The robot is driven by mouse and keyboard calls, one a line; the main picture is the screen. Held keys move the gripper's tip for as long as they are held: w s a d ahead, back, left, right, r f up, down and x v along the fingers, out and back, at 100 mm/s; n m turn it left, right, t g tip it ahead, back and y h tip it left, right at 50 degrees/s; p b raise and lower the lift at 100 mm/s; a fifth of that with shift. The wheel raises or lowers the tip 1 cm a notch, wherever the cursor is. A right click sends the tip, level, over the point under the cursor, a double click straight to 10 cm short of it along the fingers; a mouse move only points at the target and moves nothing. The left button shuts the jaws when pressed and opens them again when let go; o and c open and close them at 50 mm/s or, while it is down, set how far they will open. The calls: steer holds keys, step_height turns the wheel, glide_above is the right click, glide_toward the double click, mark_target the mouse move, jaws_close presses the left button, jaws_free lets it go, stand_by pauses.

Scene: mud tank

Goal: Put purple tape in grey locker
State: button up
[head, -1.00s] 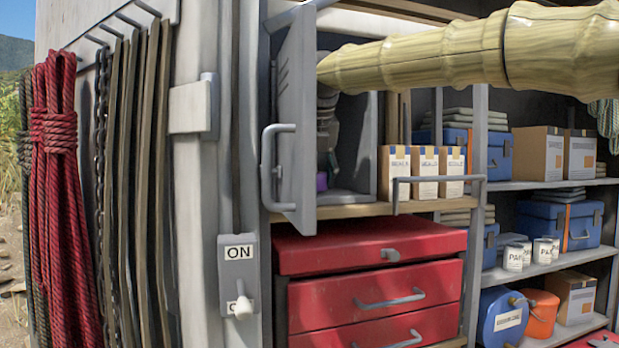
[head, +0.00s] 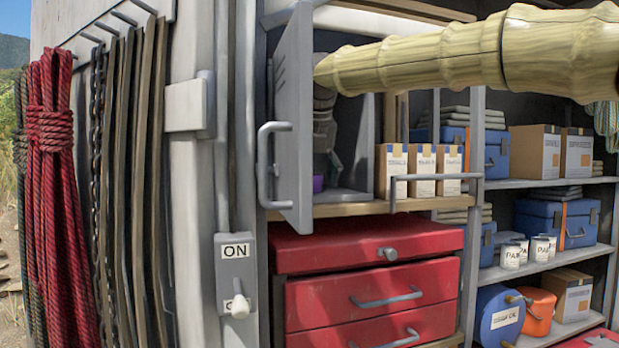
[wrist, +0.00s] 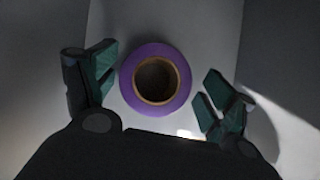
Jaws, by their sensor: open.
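The purple tape (wrist: 128,85) is a ring with a brown core. In the wrist view it lies on the grey floor inside the grey locker (wrist: 195,40). My gripper (wrist: 156,93) is open, with a green-padded finger on either side of the tape and a gap to each. In the head view the grey locker (head: 364,150) has its door (head: 294,120) swung open. A sliver of purple (head: 318,184) shows low inside, behind the door edge.
Three small boxes (head: 421,172) stand right of the locker behind a grey rail (head: 438,178). A red drawer cabinet (head: 370,290) is below the locker. The open door and its handle (head: 268,165) stick out at the left. Shelves with blue cases (head: 558,222) are at right.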

steer(key=b+v, duration=0.2)
steer(key=v, duration=0.5)
steer(key=shift+r+b, duration=0.25)
steer(key=shift+b, duration=0.1)
steer(key=shift+s, duration=0.1)
stand_by(0.7)
